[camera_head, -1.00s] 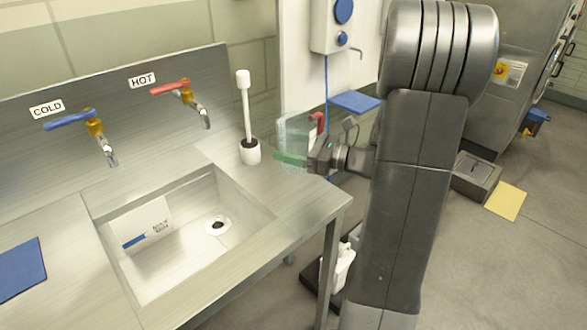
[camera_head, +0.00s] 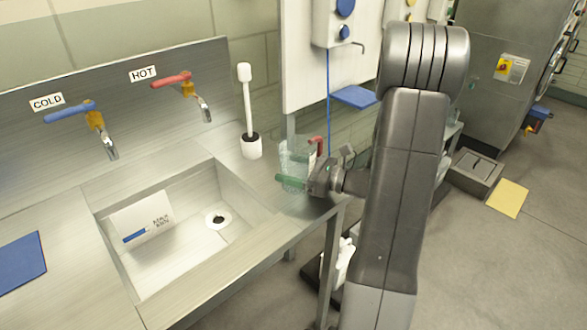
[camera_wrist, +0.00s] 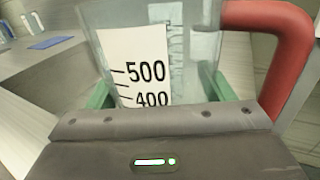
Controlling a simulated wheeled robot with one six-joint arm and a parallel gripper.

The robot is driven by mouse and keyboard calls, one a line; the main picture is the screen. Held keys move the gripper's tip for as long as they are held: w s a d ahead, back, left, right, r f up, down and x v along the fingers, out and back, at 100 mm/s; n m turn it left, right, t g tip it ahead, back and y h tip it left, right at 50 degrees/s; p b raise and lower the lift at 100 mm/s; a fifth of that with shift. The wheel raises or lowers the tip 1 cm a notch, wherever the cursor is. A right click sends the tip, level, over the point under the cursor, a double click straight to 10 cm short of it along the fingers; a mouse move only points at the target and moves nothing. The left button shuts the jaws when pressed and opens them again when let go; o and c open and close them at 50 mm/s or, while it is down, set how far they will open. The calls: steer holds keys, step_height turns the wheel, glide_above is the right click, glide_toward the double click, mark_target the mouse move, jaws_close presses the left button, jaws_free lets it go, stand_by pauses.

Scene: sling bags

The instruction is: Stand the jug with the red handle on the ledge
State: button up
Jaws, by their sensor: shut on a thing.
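The clear jug with the red handle (camera_head: 296,158) is upright at the right end of the steel sink counter in the head view. I cannot tell whether its base touches the counter. My gripper (camera_head: 293,181) has green fingers closed around the jug's sides. In the wrist view the jug (camera_wrist: 205,45) fills the middle, with a white scale marked 500 and 400, and its red handle (camera_wrist: 288,50) is at the right. My gripper's green fingers (camera_wrist: 160,92) show on both sides of it. I cannot tell which surface is the ledge.
A white brush in a holder (camera_head: 250,146) stands left of the jug. The sink basin (camera_head: 180,255) holds a white card (camera_head: 143,223). A blue shelf (camera_head: 354,96) is on the wall behind. Blue and red taps (camera_head: 170,80) stick out over the sink. The counter's front right is bare.

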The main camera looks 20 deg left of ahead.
steer(key=o, duration=1.2)
steer(key=shift+o, duration=0.2)
steer(key=shift+r, duration=0.15)
steer(key=d, duration=1.2)
steer(key=shift+w, duration=0.35)
